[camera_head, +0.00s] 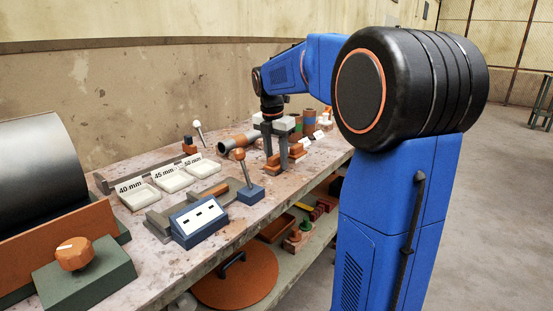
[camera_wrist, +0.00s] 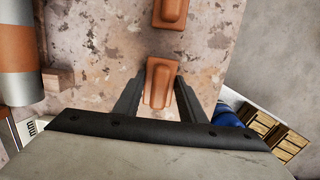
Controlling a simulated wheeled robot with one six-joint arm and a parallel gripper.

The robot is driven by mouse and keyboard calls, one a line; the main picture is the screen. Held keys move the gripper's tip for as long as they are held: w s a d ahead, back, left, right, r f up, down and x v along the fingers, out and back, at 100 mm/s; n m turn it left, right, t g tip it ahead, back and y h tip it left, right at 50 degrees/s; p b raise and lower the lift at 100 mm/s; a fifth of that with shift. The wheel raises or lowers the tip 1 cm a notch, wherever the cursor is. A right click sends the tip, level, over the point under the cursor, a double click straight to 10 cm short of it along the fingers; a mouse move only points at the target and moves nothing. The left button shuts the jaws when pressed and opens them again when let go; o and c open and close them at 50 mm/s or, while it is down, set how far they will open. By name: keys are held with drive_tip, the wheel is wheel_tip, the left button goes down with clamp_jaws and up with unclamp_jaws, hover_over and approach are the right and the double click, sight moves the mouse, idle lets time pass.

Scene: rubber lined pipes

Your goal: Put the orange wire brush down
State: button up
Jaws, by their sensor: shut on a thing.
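My gripper (camera_wrist: 160,80) is shut on the orange wire brush (camera_wrist: 158,82), which sits between the two dark fingers in the wrist view. Its bristles are not visible from above. In the head view my gripper (camera_head: 276,160) points down, low over the far part of the bench (camera_head: 225,235). I cannot tell whether the brush touches the bench top. A second, similar orange block (camera_wrist: 170,12) lies just ahead of the held brush, apart from it, in the wrist view.
A pipe with an orange band (camera_wrist: 18,60) lies left in the wrist view. The head view shows white size trays (camera_head: 173,179), a blue box with slots (camera_head: 199,220), an orange-headed tool on a blue block (camera_head: 247,175) and a shelf below. Bare bench surrounds the brush.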

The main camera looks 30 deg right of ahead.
sight(274, 157)
drive_tip(key=shift+f, duration=0.15)
drive_tip(key=o, duration=1)
drive_tip(key=shift+o, duration=0.2)
wheel_tip(274, 157, up, 12)
drive_tip(key=a, duration=0.1)
drive_tip(key=s+a+f+m, duration=0.2)
drive_tip(key=s+a+m, duration=0.1)
drive_tip(key=s, duration=0.2)
drive_tip(key=s+a+f+m+t, duration=0.1)
drive_tip(key=s+a+f+m, duration=0.2)
drive_tip(key=s+m, duration=0.1)
drive_tip(key=s+a+f+m+t, duration=0.1)
drive_tip(key=s+a+f+m, duration=0.1)
drive_tip(key=s, duration=0.5)
drive_tip(key=shift+a+f+m+y, duration=0.3)
drive_tip(key=shift+a+f+m, duration=0.05)
drive_tip(key=shift+a+m, duration=0.45)
drive_tip(key=s+a+f+m+t, duration=0.1)
drive_tip(key=s+a+f+m, duration=0.1)
drive_tip(key=s+f+m, duration=0.3)
drive_tip(key=s+a+f+m+t, duration=0.1)
drive_tip(key=s+a+f+m, duration=0.2)
drive_tip(key=s+f+m, duration=0.3)
drive_tip(key=s+f, duration=0.3)
drive_tip(key=f, duration=0.1)
drive_tip(key=shift+s+a+y, duration=0.15)
drive_tip(key=shift+y, duration=0.25)
